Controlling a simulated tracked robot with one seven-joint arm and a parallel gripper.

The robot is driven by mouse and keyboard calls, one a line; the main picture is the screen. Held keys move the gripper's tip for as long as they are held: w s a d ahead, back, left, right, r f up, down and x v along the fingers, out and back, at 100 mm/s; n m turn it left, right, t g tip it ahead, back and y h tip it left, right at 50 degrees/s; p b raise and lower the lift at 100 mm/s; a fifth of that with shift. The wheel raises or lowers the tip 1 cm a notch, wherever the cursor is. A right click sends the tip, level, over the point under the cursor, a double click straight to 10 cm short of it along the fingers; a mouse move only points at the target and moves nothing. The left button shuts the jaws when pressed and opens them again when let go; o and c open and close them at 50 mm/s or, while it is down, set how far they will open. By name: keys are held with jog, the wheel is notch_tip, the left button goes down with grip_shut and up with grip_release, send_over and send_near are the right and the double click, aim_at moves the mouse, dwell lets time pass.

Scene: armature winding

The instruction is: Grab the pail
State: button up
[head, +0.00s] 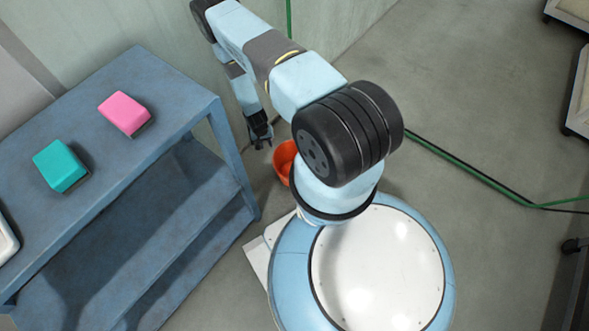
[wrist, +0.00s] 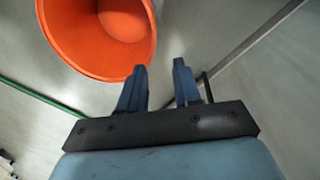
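The orange pail (head: 284,160) stands on the floor beside my base in the head view, partly hidden behind my arm. In the wrist view the pail (wrist: 100,62) fills the upper left, and I look into its open mouth. My gripper (head: 262,143) hangs just left of the pail in the head view. In the wrist view my gripper (wrist: 159,68) has its two fingers apart with nothing between them. The left fingertip lies close to the pail's lower rim in the picture; I cannot tell whether they touch.
A blue two-level bench (head: 185,112) stands at the left, carrying a pink block (head: 124,112) and a teal block (head: 60,165). Walls rise behind my gripper. A green cable (head: 470,172) crosses the floor to the right. The floor at upper right is mostly clear.

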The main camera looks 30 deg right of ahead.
aim_at(274, 162)
jog(key=s+f, duration=0.1)
jog(key=f, duration=0.3)
jog(key=s+d+f, duration=0.1)
jog(key=f, duration=0.3)
jog(key=s+f, duration=0.1)
jog(key=f, duration=0.3)
jog(key=shift+s+d+f, duration=0.15)
jog(key=shift+s+d, duration=0.05)
jog(key=shift+s, duration=0.2)
jog(key=shift+s+d+f, duration=0.1)
jog(key=shift+f, duration=1.25)
jog(key=shift+s+d+f, duration=0.1)
jog(key=shift+f, duration=1.2)
jog(key=shift+c, duration=0.3)
grip_shut()
